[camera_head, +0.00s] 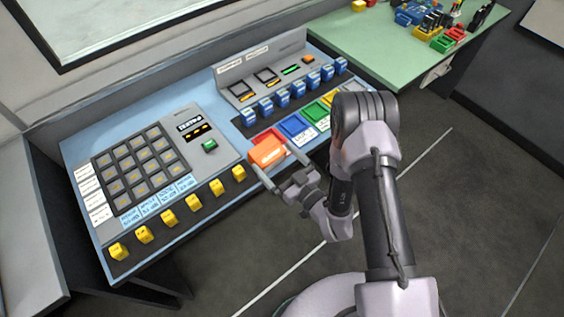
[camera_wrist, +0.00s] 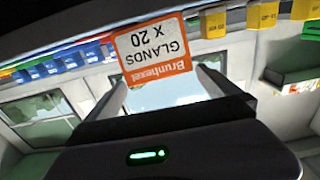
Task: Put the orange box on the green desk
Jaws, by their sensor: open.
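The orange box (camera_head: 267,151) sits at the front edge of the blue console, by the red bin. In the wrist view the box (camera_wrist: 152,48) shows a white label reading "Brunhexel GLANDS X 20", upside down. My gripper (camera_head: 274,163) is open, with one finger towards each side of the box. In the wrist view the gripper's fingers (camera_wrist: 163,80) flank the lower part of the box; whether they touch it I cannot tell. The green desk (camera_head: 375,48) stands at the back right, beyond the console.
The blue console (camera_head: 85,140) carries a keypad, yellow blocks (camera_head: 194,202) along its front, blue blocks (camera_head: 283,98) and coloured bins (camera_head: 295,127). Blue, yellow, red and green items (camera_head: 440,28) crowd the desk's right end. The desk's left and middle are clear.

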